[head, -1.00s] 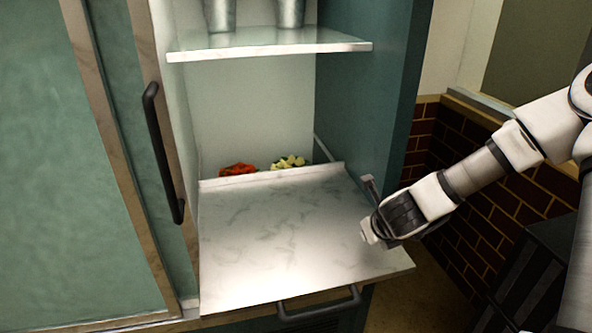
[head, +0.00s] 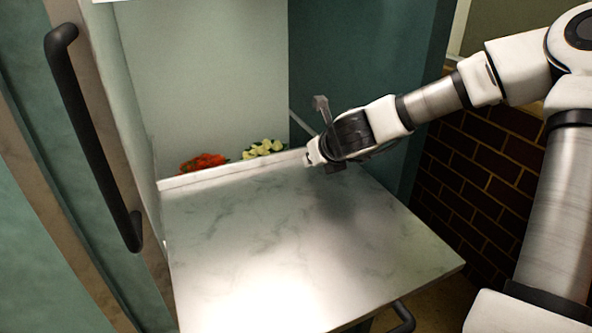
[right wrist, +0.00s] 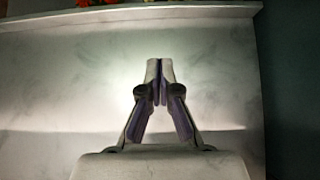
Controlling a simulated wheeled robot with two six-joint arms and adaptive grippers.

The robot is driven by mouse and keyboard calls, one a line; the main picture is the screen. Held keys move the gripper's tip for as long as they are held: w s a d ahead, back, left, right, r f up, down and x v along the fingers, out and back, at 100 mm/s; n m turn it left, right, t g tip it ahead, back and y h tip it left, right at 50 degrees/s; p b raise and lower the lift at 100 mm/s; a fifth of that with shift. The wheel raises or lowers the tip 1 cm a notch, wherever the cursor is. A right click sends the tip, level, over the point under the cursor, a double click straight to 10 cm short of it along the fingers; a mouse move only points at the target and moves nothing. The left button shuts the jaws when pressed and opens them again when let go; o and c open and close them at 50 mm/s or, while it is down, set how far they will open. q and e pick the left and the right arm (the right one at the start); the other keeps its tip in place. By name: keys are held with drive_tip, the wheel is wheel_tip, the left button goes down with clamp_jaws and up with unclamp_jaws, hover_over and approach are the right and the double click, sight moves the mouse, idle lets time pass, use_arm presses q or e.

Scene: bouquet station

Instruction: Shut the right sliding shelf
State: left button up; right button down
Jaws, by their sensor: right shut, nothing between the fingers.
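The right sliding shelf is a white marble-patterned slab (head: 250,245), pulled out of the cabinet, with a raised lip (head: 215,178) along its back edge. Its dark handle (head: 404,316) shows partly at the bottom of the head view. My right gripper (head: 314,154) is over the back part of the slab, close to the lip in the head view. In the right wrist view the gripper (right wrist: 159,68) has its fingertips together and empty, with the slab (right wrist: 60,80) behind them and the lip (right wrist: 100,18) beyond. I cannot tell whether it touches the shelf. My left gripper is not in view.
Red flowers (head: 203,163) and pale yellow flowers (head: 264,149) show behind the lip. A cabinet door with a long dark handle (head: 92,140) stands at the left. A teal side wall (head: 345,60) and a brick wall (head: 465,165) are at the right. The slab's top is clear.

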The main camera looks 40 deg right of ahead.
sight(293, 158)
drive_tip(key=x, duration=0.4)
drive_tip(key=shift+w+f, duration=0.1)
drive_tip(key=shift+f, duration=0.15)
drive_tip(key=w, duration=0.2)
drive_tip(key=w+d, duration=0.1)
drive_tip(key=w, duration=0.1)
drive_tip(key=shift+w+f, duration=0.1)
drive_tip(key=shift+w, duration=0.05)
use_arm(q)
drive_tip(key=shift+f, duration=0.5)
use_arm(e)
drive_tip(key=shift+w, duration=0.1)
